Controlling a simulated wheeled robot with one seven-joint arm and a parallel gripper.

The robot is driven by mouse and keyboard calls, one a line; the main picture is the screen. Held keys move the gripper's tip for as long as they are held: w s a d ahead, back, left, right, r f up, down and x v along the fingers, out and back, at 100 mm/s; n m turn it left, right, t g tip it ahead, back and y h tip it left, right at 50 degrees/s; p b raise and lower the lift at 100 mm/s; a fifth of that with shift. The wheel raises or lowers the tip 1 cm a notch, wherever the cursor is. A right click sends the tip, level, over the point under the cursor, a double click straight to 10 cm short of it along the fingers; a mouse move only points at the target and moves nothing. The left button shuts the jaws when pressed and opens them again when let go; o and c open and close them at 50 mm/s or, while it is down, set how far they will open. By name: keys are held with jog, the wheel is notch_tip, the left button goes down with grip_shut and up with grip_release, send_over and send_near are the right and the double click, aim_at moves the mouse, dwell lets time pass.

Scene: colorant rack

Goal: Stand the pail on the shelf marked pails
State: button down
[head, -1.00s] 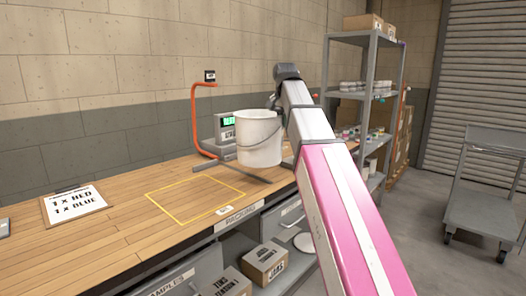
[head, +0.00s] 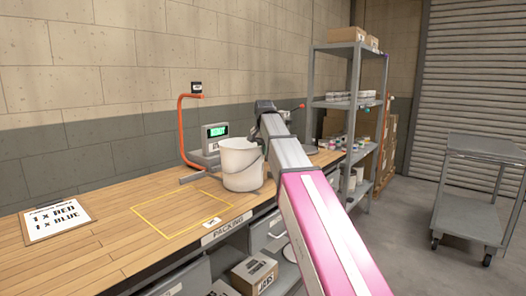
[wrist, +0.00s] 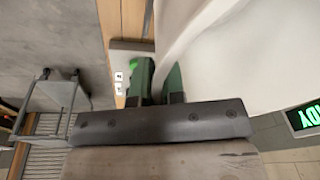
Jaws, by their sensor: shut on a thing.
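The white pail (head: 241,165) is upright at the right end of the bench's packing area, in front of the scale. I cannot tell whether its base touches the bench. In the head view my gripper is largely hidden behind my arm, at the pail's right side. In the wrist view my gripper (wrist: 158,88) has its green fingers close together against the pail (wrist: 235,65), shut on it; the exact grip point is unclear. A grey shelf rack (head: 350,105) stands at the right. No label reading pails is legible; small white containers stand on its lower levels.
The wooden bench (head: 100,248) holds a scale (head: 213,142), an orange curved stand (head: 181,130), a yellow outlined square (head: 180,215) and an order board (head: 57,218). Boxes (head: 255,272) sit below. A grey cart (head: 472,195) stands on the floor at the right, with open floor before it.

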jog(key=shift+f, duration=0.15)
jog(key=c, duration=1.2)
grip_release()
